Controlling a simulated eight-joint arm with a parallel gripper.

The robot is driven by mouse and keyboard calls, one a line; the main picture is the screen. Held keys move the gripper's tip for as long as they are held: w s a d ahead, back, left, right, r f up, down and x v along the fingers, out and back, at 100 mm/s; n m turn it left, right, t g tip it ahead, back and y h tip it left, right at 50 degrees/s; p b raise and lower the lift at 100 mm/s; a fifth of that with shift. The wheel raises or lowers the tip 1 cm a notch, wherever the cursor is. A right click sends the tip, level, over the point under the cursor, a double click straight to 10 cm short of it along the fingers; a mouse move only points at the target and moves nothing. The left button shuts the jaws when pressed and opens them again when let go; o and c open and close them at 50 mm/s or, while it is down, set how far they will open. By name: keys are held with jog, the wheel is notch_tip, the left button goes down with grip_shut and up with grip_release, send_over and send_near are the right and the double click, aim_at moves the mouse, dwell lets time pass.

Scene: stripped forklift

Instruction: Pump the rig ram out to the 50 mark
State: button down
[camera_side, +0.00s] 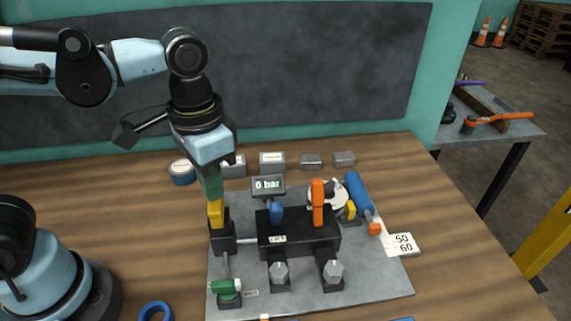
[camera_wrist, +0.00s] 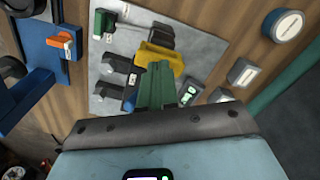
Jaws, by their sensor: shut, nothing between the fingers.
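My gripper (camera_side: 212,194) points down at the left of the grey rig plate, its green fingers shut and empty. Its tips are at or just above a yellow part (camera_side: 215,214) on a black block (camera_side: 223,240); contact is unclear. In the wrist view, the green fingers (camera_wrist: 158,80) overlap the yellow part (camera_wrist: 162,60), hiding some of it. The gauge display (camera_side: 268,185) reads 0 bar. A blue ram cylinder (camera_side: 358,190) with an orange end (camera_side: 374,228) lies at the right. A white scale card (camera_side: 402,244) beside it shows 50 and 60. A green-handled valve (camera_side: 226,287) is at front left.
A black manifold (camera_side: 298,238) carries a blue knob (camera_side: 277,212) and an upright orange lever (camera_side: 318,202). Several small containers (camera_side: 272,161) line the back. A blue ring (camera_side: 154,311) lies in front. Wooden table at the right is clear.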

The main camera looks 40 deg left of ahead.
jog(key=shift+f, duration=2)
jog(key=shift+r, duration=2.55)
jog(key=shift+f, duration=0.15)
jog(key=shift+f, duration=2.4)
jog(key=shift+r, duration=2.55)
jog(key=shift+f, duration=0.15)
jog(key=shift+r, duration=0.2)
jog(key=shift+r, duration=2.45)
